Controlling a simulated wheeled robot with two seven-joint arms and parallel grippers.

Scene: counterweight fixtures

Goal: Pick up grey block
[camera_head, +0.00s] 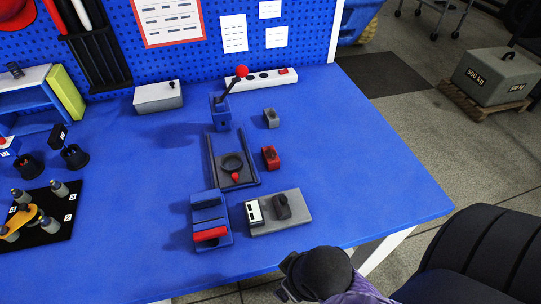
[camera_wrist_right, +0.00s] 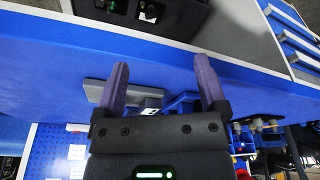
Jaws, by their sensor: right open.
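A small grey block (camera_head: 271,118) with a darker top stands on the blue table, right of the blue lever fixture and behind a small red block (camera_head: 270,158). I cannot make out the grey block in the right wrist view. My right gripper (camera_wrist_right: 158,70) is open, with two purple fingers spread and nothing between them. In the head view only its dark wrist (camera_head: 322,272) shows at the table's front edge, well away from the grey block. My left gripper is not in view.
A grey plate (camera_head: 295,218) with a dark knob lies near the front edge, beside a blue fixture with a red bar (camera_head: 211,236). A railed tray (camera_head: 236,183) stands mid-table. A lever with a red ball (camera_head: 242,71) rises behind. The table's right side (camera_head: 370,170) is clear.

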